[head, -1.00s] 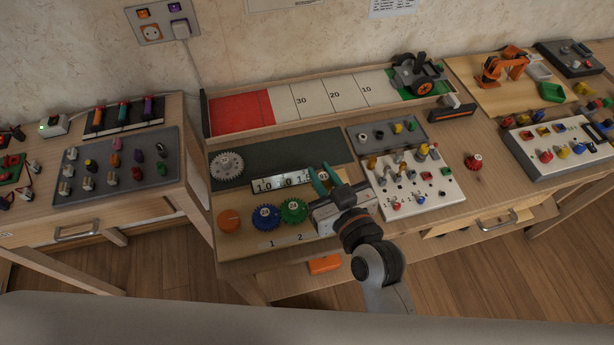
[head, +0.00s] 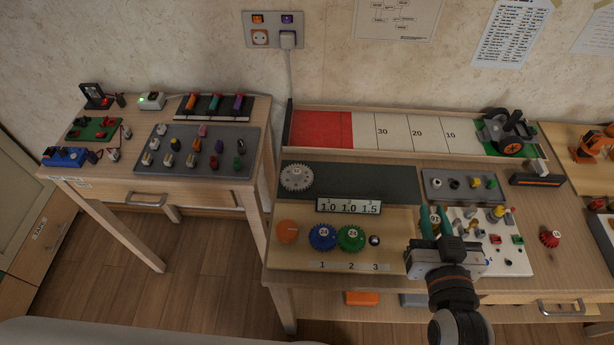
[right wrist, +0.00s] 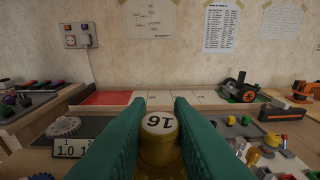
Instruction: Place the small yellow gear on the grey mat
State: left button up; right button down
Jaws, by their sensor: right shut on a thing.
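My right gripper (head: 434,218) is shut on the small yellow gear, marked 16. The yellow gear (right wrist: 160,145) shows upright between the green fingers in the right wrist view. In the head view it is mostly hidden by the fingers, above the left edge of the white parts board. The grey mat (head: 385,182) is the dark strip behind the gear board, left of and beyond my gripper. A large light grey gear (head: 296,177) lies at its left end. My left gripper is not in view.
A number display (head: 348,206) stands at the mat's front edge. A grey tray (head: 436,181) adjoins its right. The mat's middle and right are clear.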

aim_at(386, 183)
jog(key=l+u, duration=0.45)
jog(key=k+l+u, duration=0.1)
jog(key=l+u, duration=0.15)
jog(key=u, duration=0.2)
jog(key=k+l+u, duration=0.15)
jog(key=l+u, duration=0.2)
jog(key=u, duration=0.15)
jog(key=k+l+u, duration=0.15)
jog(key=u, duration=0.3)
jog(key=k+l+u, duration=0.2)
jog(key=k+l, duration=0.8)
jog(key=k, duration=0.15)
